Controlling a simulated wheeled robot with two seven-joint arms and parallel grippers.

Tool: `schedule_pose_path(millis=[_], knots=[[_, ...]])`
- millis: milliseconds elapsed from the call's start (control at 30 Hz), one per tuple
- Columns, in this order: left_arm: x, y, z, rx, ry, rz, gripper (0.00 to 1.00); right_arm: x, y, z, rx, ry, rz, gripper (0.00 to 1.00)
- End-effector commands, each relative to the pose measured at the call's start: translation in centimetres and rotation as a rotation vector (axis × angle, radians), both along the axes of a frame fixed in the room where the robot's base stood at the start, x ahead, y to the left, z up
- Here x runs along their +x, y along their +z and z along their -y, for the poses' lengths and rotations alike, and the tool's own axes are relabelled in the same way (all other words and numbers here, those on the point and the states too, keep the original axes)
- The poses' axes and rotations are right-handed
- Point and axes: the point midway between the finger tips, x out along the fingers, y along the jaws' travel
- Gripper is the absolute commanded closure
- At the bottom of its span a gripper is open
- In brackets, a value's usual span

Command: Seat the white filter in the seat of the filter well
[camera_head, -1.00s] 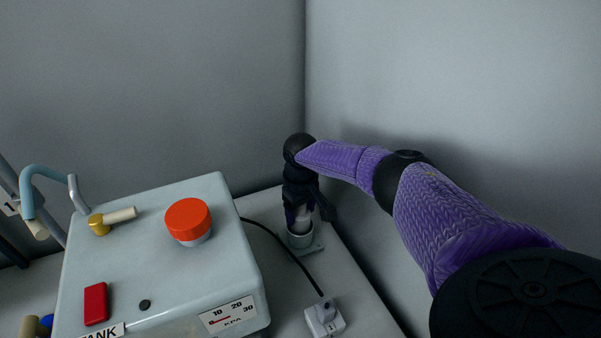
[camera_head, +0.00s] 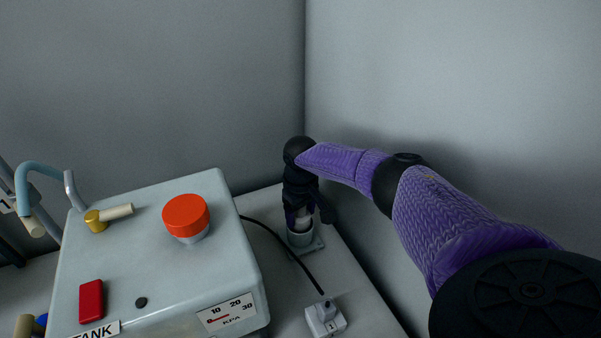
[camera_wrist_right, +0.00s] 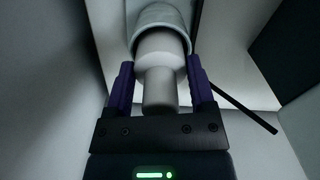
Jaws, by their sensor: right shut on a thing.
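The white filter (camera_head: 304,221) is upright between the fingers of my right gripper (camera_head: 301,214), at the mouth of the filter well (camera_head: 301,239). In the right wrist view, the filter (camera_wrist_right: 159,88) shows a narrow near part between the two purple fingers of the gripper (camera_wrist_right: 160,82). Its wider far part reaches inside the round rim of the well (camera_wrist_right: 160,14). The seat inside the well is hidden, so I cannot tell whether the filter touches it. My left gripper is not in view.
A grey tank (camera_head: 150,260) with a red-orange cap (camera_head: 186,213) and a gauge stands left of the well. A black cable (camera_head: 275,236) runs between them to a white plug block (camera_head: 325,318). Walls stand close behind and right of the well.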

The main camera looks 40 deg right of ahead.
Motion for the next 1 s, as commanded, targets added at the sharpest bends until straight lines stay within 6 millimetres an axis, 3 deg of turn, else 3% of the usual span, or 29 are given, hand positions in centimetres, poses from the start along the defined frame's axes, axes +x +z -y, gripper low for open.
schedule_pose_path(millis=[1000], knots=[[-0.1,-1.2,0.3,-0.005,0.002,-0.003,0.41,0.0,-1.6,0.0,0.001,0.000,0.000,0.92]])
